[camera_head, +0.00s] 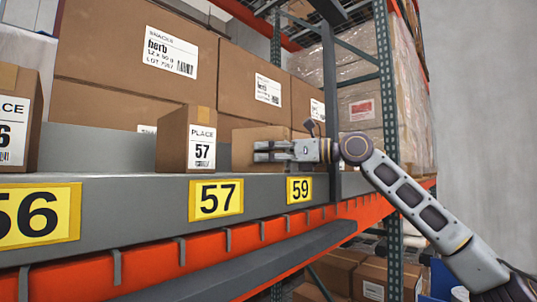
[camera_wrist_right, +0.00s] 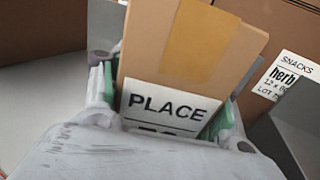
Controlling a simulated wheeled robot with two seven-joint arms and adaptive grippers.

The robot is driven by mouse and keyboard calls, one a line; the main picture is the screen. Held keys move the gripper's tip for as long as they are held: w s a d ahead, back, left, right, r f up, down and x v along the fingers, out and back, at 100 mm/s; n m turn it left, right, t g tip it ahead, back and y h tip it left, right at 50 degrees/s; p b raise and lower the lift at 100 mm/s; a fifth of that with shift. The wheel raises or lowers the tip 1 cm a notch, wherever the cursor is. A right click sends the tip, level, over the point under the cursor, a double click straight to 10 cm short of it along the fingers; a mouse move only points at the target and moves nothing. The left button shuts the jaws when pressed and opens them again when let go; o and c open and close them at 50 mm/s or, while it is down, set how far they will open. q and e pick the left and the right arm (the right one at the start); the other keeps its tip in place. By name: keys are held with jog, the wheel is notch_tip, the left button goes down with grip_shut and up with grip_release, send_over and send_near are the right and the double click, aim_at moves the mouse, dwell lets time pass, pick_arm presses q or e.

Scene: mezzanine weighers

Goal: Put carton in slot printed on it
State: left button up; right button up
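Whether the carton touches the shelf is unclear. My left gripper is not in view.
A carton marked 57 (camera_head: 172,140) stands above the yellow 57 tag (camera_head: 216,200). Another carton (camera_head: 33,125) stands above the 56 tag (camera_head: 38,215). Large snack boxes (camera_head: 105,60) fill the shelf behind. A grey upright (camera_head: 331,90) stands just right of the carton.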

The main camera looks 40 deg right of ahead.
aim_at(287, 152)
jog(key=o, duration=0.3)
jog(key=shift+r, duration=0.15)
jog(key=shift+b+v, duration=1.3)
jog(key=shift+v, duration=0.25)
jog(key=shift+b+v, duration=1.2)
jog(key=shift+v, duration=0.9)
jog(key=b+v, duration=0.1)
jog(key=v, duration=0.2)
jog(key=shift+s, duration=0.1)
jog(key=shift+b+v, duration=0.45)
jog(key=shift+v, duration=0.3)
